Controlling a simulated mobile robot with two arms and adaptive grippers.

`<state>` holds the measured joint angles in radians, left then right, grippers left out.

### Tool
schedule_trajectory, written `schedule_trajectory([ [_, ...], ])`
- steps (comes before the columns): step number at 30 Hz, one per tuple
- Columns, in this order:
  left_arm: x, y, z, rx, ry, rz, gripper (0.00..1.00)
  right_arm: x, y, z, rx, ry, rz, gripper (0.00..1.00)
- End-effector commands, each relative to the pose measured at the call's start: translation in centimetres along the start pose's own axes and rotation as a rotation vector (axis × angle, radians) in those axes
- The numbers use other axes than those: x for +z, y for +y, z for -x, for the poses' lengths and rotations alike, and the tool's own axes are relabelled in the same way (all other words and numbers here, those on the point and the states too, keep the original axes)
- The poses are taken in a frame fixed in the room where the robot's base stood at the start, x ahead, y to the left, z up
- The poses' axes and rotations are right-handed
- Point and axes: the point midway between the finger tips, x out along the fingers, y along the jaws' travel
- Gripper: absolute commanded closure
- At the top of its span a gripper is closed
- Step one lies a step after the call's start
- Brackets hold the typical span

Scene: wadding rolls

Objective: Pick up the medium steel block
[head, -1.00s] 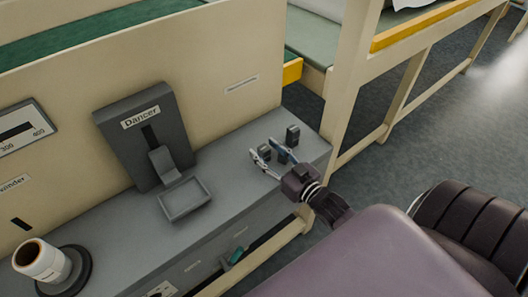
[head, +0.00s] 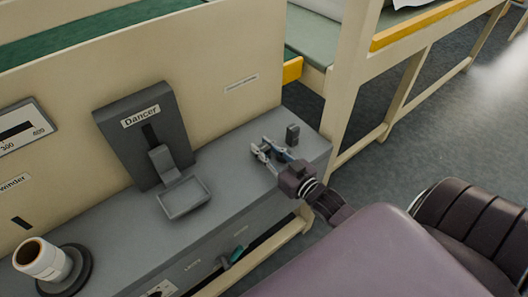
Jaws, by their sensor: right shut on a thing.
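My right gripper (head: 269,153) is over the grey bench at its right end, its fingers shut on a small dark steel block (head: 266,150). The fingers hide most of this block, so its size and whether it touches the bench are hard to tell; by its place it appears to be the medium steel block. A larger dark steel block (head: 292,133) stands upright on the bench just behind and to the right of the fingers, apart from them. My left gripper is not in view.
The grey bench top (head: 235,148) is clear between the blocks and the Dancer unit (head: 146,135) with its tray (head: 185,199). A white roll (head: 42,262) stands on a dark disc at lower left. A beige panel (head: 225,70) rises behind.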

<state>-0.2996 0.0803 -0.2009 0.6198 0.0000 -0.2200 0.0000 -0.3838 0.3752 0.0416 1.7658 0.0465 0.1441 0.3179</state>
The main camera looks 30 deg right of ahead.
Motion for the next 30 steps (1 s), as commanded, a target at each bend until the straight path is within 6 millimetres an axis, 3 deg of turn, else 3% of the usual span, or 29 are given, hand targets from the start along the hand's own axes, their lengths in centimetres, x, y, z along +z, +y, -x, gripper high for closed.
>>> schedule_trajectory([
  [8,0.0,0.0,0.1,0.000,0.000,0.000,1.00,-0.6,0.0,0.0,-0.001,0.006,0.001,1.00],
  [14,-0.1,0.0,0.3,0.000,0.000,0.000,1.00,-2.4,0.0,0.1,-0.001,0.008,0.002,1.00],
  [17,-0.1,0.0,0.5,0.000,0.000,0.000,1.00,-4.5,0.0,0.1,-0.002,0.010,0.004,1.00],
  [30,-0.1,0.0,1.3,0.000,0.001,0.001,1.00,-16.4,0.0,0.8,-0.002,0.009,0.005,1.00],
])
